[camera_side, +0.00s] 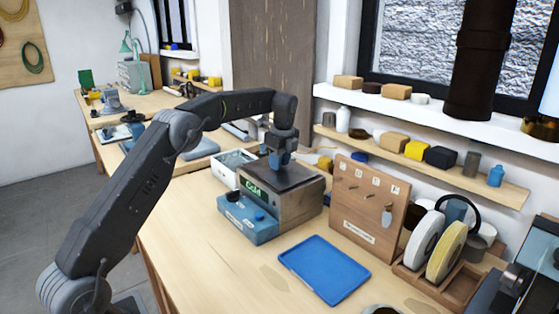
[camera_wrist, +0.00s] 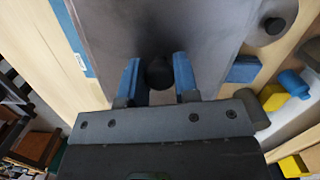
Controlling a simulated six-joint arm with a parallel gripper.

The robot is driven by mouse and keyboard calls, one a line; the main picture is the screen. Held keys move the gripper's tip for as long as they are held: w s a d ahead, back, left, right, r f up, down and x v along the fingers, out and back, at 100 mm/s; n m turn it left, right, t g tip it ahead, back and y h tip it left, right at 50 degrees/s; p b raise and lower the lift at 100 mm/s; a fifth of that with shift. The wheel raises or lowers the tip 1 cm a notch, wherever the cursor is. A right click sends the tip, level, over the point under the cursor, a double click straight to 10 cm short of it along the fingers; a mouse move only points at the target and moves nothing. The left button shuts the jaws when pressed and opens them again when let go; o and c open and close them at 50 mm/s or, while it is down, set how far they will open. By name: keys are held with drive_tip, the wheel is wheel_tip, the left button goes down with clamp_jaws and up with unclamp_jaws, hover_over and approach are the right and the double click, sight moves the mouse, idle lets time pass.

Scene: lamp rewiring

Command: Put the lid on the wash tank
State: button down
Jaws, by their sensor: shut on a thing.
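My gripper (camera_side: 279,164) points down over the box-shaped tank (camera_side: 292,205) with a green-lettered front panel. Its blue fingers (camera_wrist: 157,75) are closed around a black knob (camera_wrist: 158,72) on a flat dark grey lid (camera_wrist: 112,25). In the side view the lid (camera_side: 302,175) lies level across the top of the tank and covers its opening. I cannot tell whether it rests fully on the rim or sits slightly above it. My gripper hides part of the lid's far side.
A blue control box (camera_side: 247,217) stands against the tank's front. An open white bin (camera_side: 230,161) is behind it to the left. A wooden tool board (camera_side: 366,205) stands close on the right. A blue tray (camera_side: 324,268) lies in front, with bare bench around it.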

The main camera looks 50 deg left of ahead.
drive_tip(key=shift+f, duration=0.15)
drive_tip(key=c, duration=0.8)
unclamp_jaws()
drive_tip(key=shift+d+r, duration=0.15)
drive_tip(key=shift+r, duration=1.1)
drive_tip(key=shift+d+r, duration=0.2)
drive_tip(key=shift+r, duration=1.1)
drive_tip(key=shift+d+r, duration=0.15)
drive_tip(key=shift+r, duration=1.1)
drive_tip(key=s+d+r+n+t, duration=0.2)
drive_tip(key=s+d+r+n, duration=0.25)
drive_tip(key=s+d, duration=0.3)
drive_tip(key=s+d+r+n+t, duration=0.1)
drive_tip(key=s+d+r+n, duration=0.2)
drive_tip(key=s+d+r, duration=0.4)
drive_tip(key=s+d+f+n+t, duration=0.1)
drive_tip(key=s+d+f+n, duration=0.1)
drive_tip(key=s+f, duration=0.2)
drive_tip(key=s+d+f+n+t+h, duration=0.1)
drive_tip(key=s+d+f+n, duration=0.1)
drive_tip(key=s, duration=0.7)
drive_tip(key=s+d+f+n, duration=0.2)
drive_tip(key=s+f+n, duration=0.2)
drive_tip(key=s+f, duration=0.2)
drive_tip(key=shift+s+d+f+t, duration=0.1)
drive_tip(key=shift+s+f+t, duration=0.1)
drive_tip(key=shift+s, duration=0.25)
drive_tip(key=shift+s+d+f+t, duration=0.1)
drive_tip(key=shift+s+t, duration=0.1)
drive_tip(key=shift+s, duration=0.2)
